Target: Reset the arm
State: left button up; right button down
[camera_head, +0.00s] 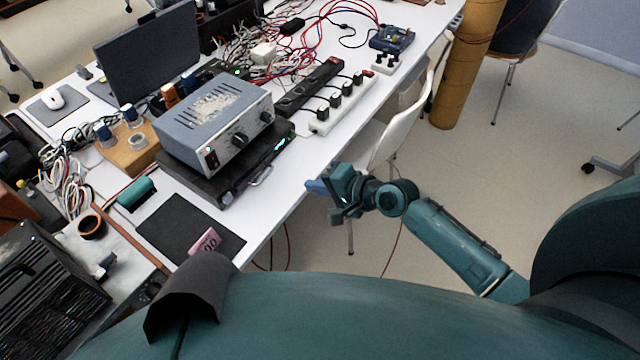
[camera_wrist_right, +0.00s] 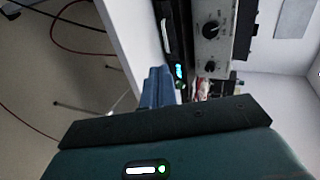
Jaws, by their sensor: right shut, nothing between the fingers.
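My right arm comes in from the right in the head view. Its gripper (camera_head: 318,187) is at the front edge of the white table, near the grey instrument box. Its blue fingers are together and empty. In the right wrist view the shut fingers (camera_wrist_right: 158,88) point toward the table edge and the front of the boxes. My left gripper does not show in either view.
On the table (camera_head: 283,197) stand a grey box with knobs (camera_head: 215,125) on a black unit (camera_head: 262,165), power strips (camera_head: 343,102), tangled wires, a black mat (camera_head: 185,228) and a pink tag (camera_head: 205,241). A white chair (camera_head: 405,125) and a brown column (camera_head: 466,70) stand to the right.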

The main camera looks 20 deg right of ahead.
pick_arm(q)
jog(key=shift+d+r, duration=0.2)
pick_arm(e)
jog(key=s+f+n+h, duration=0.2)
jog(key=s+n, duration=0.4)
jog(key=s, duration=0.3)
jog(key=s+f+n+t+h, duration=0.1)
jog(key=s+f+n+h, duration=0.1)
jog(key=s+n, duration=0.5)
jog(key=shift+s+d+f, duration=0.3)
jog(key=shift+s+f, duration=0.35)
jog(key=shift+s, duration=0.25)
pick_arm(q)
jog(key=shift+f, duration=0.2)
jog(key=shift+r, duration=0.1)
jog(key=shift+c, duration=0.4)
